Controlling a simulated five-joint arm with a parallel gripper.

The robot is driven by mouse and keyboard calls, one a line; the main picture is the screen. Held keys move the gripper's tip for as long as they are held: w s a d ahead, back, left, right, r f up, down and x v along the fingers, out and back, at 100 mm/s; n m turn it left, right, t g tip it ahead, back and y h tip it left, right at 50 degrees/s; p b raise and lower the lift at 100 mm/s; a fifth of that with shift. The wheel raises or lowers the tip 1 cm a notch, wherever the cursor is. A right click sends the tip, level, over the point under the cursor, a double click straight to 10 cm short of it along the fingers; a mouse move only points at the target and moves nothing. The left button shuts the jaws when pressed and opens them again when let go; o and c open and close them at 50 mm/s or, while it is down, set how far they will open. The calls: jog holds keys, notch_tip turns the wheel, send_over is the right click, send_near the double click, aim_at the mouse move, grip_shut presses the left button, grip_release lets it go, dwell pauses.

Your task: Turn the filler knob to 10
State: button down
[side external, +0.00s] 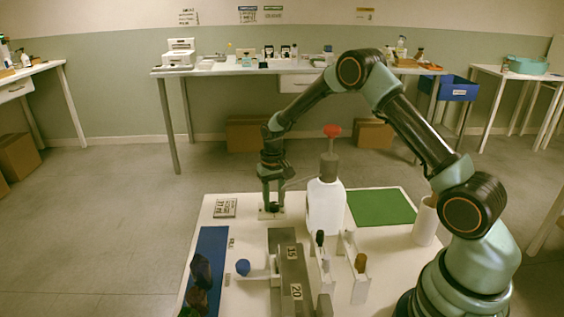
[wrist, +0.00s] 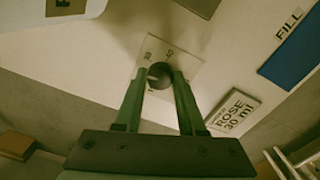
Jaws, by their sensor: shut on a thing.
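The filler knob (wrist: 159,75) is a dark round knob on a pale square dial plate (wrist: 183,62) with small numbers near its edge. In the wrist view my gripper (wrist: 160,82) points at it, with one green finger on each side, shut on the knob. In the side external view my gripper (side external: 271,203) reaches down to the knob at the back left of the white table. The plate (side external: 264,214) shows only in part there. The knob's exact pointer setting is too small to tell.
A white bottle with a red top (side external: 326,205) stands close to the right of my gripper. A card reading ROSE 30 ml (wrist: 234,110) lies beside the dial. A blue mat (side external: 212,248), a green mat (side external: 381,207) and a grey rail (side external: 283,250) are also on the table.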

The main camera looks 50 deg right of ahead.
jog(key=n, duration=0.4)
jog(key=shift+r+n, duration=0.1)
jog(key=shift+n, duration=0.3)
jog(key=n, duration=0.3)
jog(key=shift+n, duration=0.3)
jog(key=n, duration=0.4)
jog(key=shift+w+n, duration=0.1)
jog(key=shift+n, duration=1.7)
jog(key=c, duration=0.5)
grip_release()
